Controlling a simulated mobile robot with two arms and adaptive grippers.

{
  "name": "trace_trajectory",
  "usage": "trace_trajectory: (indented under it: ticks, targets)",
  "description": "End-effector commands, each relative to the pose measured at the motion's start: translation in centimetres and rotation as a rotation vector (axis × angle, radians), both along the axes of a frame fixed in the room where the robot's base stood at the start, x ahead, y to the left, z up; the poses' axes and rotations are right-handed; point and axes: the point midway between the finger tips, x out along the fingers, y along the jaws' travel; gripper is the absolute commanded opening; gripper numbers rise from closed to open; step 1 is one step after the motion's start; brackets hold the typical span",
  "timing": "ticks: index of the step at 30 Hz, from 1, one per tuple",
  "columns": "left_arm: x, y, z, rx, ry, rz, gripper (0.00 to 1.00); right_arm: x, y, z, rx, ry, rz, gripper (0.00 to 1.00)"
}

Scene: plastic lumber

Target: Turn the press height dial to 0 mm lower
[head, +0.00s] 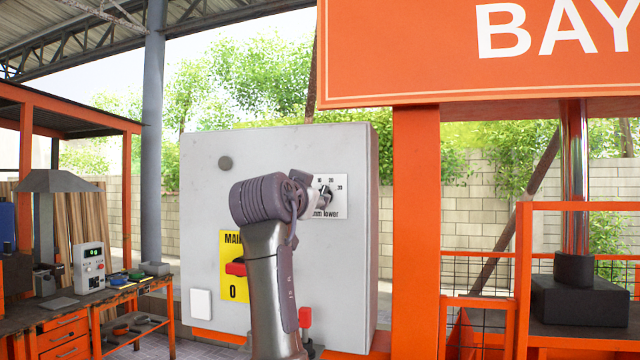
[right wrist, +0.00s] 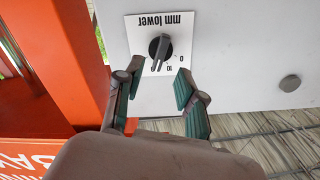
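The press height dial (head: 325,197) is a small dark knob on a white plate (right wrist: 140,30) lettered "mm lower", on the front of a grey cabinet (head: 345,270). In the right wrist view the dial (right wrist: 160,47) appears upside down. Its grip end lies just past the 10 mark, away from 0; the exact reading is unclear. My right gripper (right wrist: 159,76) is open, its fingers spread to either side of the dial's lower end, with a gap showing around the knob. In the head view my right gripper (head: 301,184) partly covers the plate. My left gripper is out of view.
A yellow main switch plate (head: 232,290) with a red handle (head: 236,268) is left of my right arm. A red knob (head: 305,317) is low on the cabinet. An orange post (head: 415,230) stands close right, with the press (head: 580,295) beyond. A workbench (head: 65,335) is left.

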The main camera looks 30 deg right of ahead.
Motion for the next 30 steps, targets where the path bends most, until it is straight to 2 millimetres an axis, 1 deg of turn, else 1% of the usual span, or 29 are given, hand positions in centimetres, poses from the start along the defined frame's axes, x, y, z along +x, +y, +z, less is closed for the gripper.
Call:
trace_trajectory:
  ticks: [1, 6, 9, 14, 21, 22, 23, 24, 28, 29, 30]
  targets:
    - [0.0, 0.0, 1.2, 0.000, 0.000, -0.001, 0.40, 0.7, -0.9, 0.5, 0.000, 0.004, -0.002, 0.39]
    - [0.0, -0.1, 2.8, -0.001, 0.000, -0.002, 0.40, 2.6, -3.0, 0.4, -0.001, 0.004, 0.000, 0.39]
    - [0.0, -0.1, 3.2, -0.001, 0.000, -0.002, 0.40, 3.3, -3.8, 0.2, -0.001, 0.002, 0.000, 0.39]
    - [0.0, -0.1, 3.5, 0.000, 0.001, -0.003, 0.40, 3.8, -4.4, 0.0, -0.001, 0.002, 0.001, 0.39]
    - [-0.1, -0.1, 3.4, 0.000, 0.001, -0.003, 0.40, 3.9, -4.4, -0.1, -0.001, 0.000, 0.002, 0.39]
    - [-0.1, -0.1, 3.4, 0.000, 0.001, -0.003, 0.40, 3.9, -4.4, -0.1, -0.001, 0.000, 0.002, 0.37]
    - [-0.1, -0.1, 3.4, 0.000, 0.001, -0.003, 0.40, 3.9, -4.4, -0.1, 0.000, 0.001, 0.002, 0.32]
    - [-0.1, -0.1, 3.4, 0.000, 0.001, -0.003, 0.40, 3.9, -4.4, -0.1, -0.001, 0.000, 0.002, 0.25]
    - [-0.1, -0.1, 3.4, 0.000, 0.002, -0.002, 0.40, 3.9, -4.4, -0.1, 0.000, 0.001, 0.002, 0.04]
    - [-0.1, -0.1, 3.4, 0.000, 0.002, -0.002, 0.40, 3.9, -4.4, -0.1, -0.001, 0.000, 0.002, 0.00]
    - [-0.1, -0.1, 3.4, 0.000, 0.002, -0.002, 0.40, 3.9, -4.4, -0.1, -0.001, 0.000, 0.002, 0.00]
